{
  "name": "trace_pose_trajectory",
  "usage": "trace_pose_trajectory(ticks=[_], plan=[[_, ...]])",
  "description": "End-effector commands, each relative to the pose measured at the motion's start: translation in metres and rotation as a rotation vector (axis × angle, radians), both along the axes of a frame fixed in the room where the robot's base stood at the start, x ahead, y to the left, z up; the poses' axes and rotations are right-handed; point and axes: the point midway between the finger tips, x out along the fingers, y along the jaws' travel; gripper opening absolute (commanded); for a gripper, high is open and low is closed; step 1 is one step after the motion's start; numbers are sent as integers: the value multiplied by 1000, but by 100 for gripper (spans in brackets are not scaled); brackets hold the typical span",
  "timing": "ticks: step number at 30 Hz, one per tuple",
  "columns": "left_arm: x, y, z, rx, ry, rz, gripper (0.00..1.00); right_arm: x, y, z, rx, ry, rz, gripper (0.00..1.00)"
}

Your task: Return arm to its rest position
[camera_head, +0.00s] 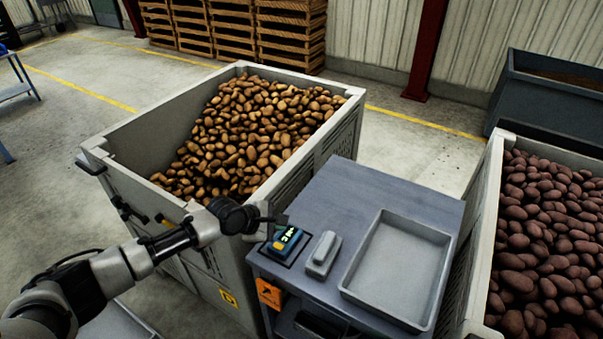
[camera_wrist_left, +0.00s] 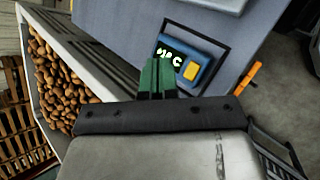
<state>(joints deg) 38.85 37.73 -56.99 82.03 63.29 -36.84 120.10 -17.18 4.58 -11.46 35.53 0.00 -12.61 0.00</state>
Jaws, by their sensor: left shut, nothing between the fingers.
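My left arm comes in from the lower left in the head view, over the front corner of the potato crate. Its gripper (camera_head: 272,219) is shut and empty, just above and left of a small blue device (camera_head: 287,242) with a lit display and a yellow button. In the left wrist view the green fingertips (camera_wrist_left: 157,76) are together, beside the same device (camera_wrist_left: 192,70); I cannot tell whether they touch it. My right arm is not in view.
A grey table (camera_head: 345,195) carries the device, a small grey block (camera_head: 323,254) and an empty tray (camera_head: 444,268). A crate (camera_head: 130,133) of brown potatoes stands left, another (camera_head: 487,220) of reddish ones right. An orange tag (camera_head: 268,293) is on the table's front. Open floor lies at far left.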

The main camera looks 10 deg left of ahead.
Motion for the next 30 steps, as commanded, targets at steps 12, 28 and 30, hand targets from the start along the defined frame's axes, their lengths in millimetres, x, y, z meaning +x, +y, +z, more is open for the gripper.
trace_pose_trajectory(ticks=[12, 28, 30], plan=[[-107, -84, -24, 235, -209, -525, 0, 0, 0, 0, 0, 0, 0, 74], [-270, -27, -1, 946, -478, -1237, 0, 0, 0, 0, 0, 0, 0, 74], [-283, -14, 1, 995, -451, -1288, 0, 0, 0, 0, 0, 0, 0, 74]])
